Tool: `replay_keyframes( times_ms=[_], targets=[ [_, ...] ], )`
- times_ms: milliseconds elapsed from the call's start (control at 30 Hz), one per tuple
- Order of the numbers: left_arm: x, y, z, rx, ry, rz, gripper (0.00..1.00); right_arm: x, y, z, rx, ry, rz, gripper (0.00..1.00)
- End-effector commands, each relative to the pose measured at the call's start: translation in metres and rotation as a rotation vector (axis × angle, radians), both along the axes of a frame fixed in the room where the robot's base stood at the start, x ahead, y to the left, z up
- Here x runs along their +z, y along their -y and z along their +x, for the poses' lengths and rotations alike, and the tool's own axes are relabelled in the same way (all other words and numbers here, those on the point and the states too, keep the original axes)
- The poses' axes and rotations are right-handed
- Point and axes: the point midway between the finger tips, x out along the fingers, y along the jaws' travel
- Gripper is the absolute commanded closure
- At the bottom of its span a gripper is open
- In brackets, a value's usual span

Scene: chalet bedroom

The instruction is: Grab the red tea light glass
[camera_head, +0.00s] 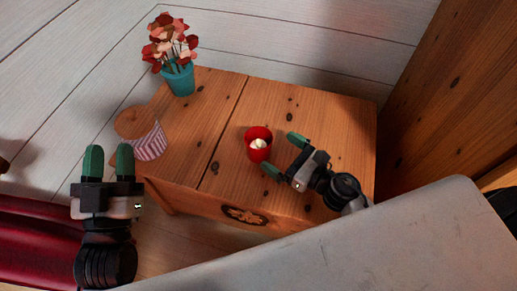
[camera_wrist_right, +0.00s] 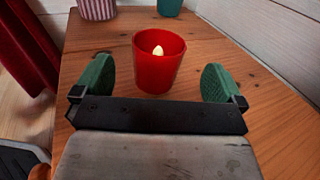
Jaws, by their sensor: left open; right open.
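The red tea light glass (camera_head: 258,144) stands upright on the wooden bedside table, with a pale candle inside. My right gripper (camera_head: 279,155) is open just to the right of the glass, its fingers pointing at it. In the right wrist view the red glass (camera_wrist_right: 158,62) is centred just ahead of the open right gripper (camera_wrist_right: 158,84), which has one green fingertip on each side. Whether the fingertips reach beside the glass is hard to tell; neither appears to touch it. My left gripper (camera_head: 109,162) is open and empty at the left, in front of the table's left side.
The wooden table (camera_head: 215,125) carries a teal pot (camera_head: 180,79) with red flowers at the back left and a striped container (camera_head: 148,141) at the left edge. A wooden panel (camera_head: 440,90) rises at the right. The tabletop around the glass is clear.

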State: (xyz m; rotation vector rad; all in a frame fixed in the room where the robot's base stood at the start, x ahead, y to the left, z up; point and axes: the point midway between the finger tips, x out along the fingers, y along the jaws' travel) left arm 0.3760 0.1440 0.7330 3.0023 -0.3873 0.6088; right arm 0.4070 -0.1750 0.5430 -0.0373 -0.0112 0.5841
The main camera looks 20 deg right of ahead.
Motion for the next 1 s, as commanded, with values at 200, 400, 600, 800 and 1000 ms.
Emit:
replay_keyframes(
  times_ms=[200, 400, 600, 800, 1000],
  targets=[
    [0.024, 0.001, -0.016, -0.013, 0.241, -0.068, 0.57, -0.022, 0.0, 0.0, -0.001, -0.001, 0.0, 0.0],
    [0.028, 0.0, -0.017, -0.014, 0.251, -0.072, 0.57, -0.021, -0.011, 0.017, 0.0, 0.002, 0.0, 0.0],
    [0.025, 0.001, -0.014, -0.012, 0.221, -0.063, 0.57, -0.021, -0.019, 0.029, -0.001, 0.001, 0.0, 0.0],
    [0.019, 0.001, -0.01, -0.009, 0.162, -0.045, 0.57, -0.021, -0.035, 0.054, -0.001, 0.001, 0.0, 0.0],
    [0.016, 0.001, -0.008, -0.008, 0.14, -0.04, 0.57, -0.021, -0.042, 0.063, 0.0, 0.001, 0.001, 0.0]
  ],
)
